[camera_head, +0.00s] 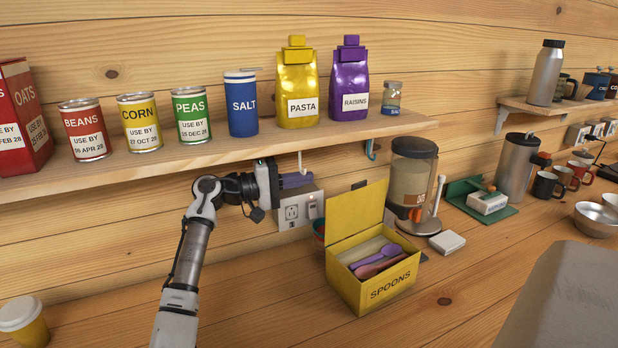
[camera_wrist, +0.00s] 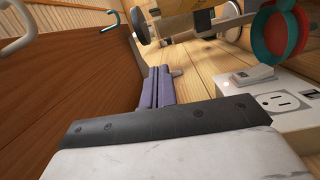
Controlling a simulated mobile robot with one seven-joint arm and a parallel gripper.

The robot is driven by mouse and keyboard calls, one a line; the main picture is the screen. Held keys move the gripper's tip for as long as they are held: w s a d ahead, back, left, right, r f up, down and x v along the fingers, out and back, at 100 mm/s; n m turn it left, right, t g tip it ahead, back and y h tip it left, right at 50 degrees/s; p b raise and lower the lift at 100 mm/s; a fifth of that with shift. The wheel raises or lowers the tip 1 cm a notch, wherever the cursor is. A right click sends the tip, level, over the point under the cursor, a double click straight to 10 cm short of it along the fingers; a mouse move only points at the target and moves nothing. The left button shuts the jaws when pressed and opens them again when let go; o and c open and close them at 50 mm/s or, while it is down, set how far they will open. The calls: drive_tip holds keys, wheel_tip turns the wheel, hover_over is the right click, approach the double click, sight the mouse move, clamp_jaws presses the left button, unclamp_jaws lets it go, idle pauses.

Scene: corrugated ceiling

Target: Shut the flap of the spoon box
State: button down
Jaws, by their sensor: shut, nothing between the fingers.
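The yellow spoon box (camera_head: 372,284) stands on the counter, labelled SPOONS, with a purple spoon and a red-pink spoon inside. Its yellow flap (camera_head: 355,216) is open and stands up at the back of the box. My gripper (camera_head: 296,180) is to the left of and above the flap, just under the wall shelf, apart from the box. Its purple fingers are shut together and empty; they also show in the wrist view (camera_wrist: 158,87).
A wall outlet (camera_head: 300,210) is just below my gripper. The shelf (camera_head: 215,145) above holds cans and bags, with hooks beneath. A blender-like jar (camera_head: 410,180) and a small white block (camera_head: 447,242) stand right of the box.

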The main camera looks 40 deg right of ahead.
sight(357, 209)
drive_tip(key=s+d+b, duration=0.2)
drive_tip(key=s+d, duration=0.4)
drive_tip(key=s, duration=0.1)
drive_tip(key=shift+s+d+b, duration=0.3)
drive_tip(key=shift+s, duration=0.05)
